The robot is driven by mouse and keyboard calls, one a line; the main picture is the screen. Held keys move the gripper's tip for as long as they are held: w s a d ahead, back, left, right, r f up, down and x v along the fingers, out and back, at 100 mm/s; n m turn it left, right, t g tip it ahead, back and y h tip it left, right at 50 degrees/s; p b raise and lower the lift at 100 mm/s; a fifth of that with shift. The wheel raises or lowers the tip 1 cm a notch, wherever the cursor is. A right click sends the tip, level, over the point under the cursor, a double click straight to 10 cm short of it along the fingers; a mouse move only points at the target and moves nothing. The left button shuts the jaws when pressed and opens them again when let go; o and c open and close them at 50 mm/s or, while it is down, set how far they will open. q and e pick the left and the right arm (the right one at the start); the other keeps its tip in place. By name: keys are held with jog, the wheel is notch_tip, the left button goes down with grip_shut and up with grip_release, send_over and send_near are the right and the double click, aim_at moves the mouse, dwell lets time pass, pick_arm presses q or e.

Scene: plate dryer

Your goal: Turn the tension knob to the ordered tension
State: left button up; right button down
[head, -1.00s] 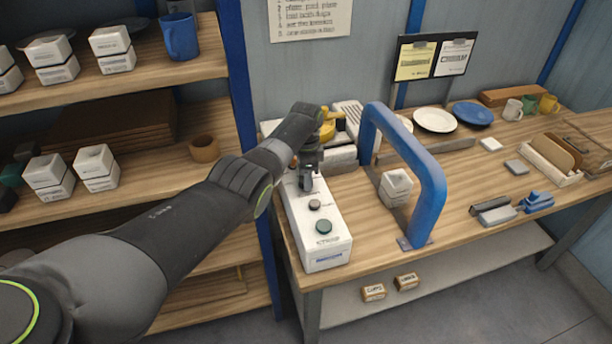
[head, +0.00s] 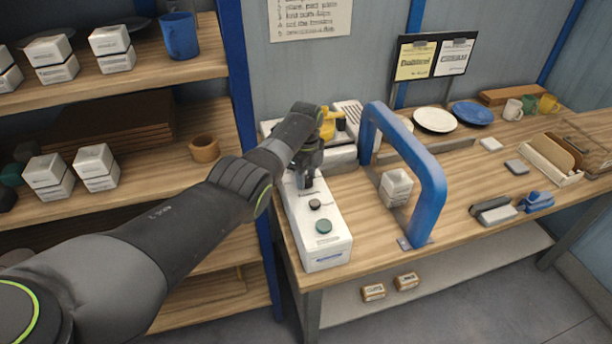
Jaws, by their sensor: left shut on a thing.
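The white control box (head: 325,250) stands at the left end of the wooden bench. A small dark knob (head: 314,204) and a larger green knob (head: 323,227) show on its top. My left gripper (head: 305,184) points down over the far part of the box top and is shut on a knob there, which the fingers hide. I cannot read that knob's setting. A yellow card and a white card (head: 454,57) hang on the dark board behind the bench; their small print is not legible. My right gripper is not in view.
A blue arch (head: 430,185) rises from the bench right of the box, with a white block (head: 396,188) beside it. Plates (head: 435,120), mugs and a wooden rack stand farther right. A shelf with boxes (head: 97,167) is at left.

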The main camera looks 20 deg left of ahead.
aim_at(306, 179)
pick_arm(q)
jog(key=shift+r+m, duration=0.1)
jog(key=shift+m, duration=0.2)
jog(key=o, duration=1)
jog(key=shift+r, duration=0.55)
notch_tip(306, 179, up, 16)
jog(key=b, duration=0.2)
jog(key=shift+r, duration=0.15)
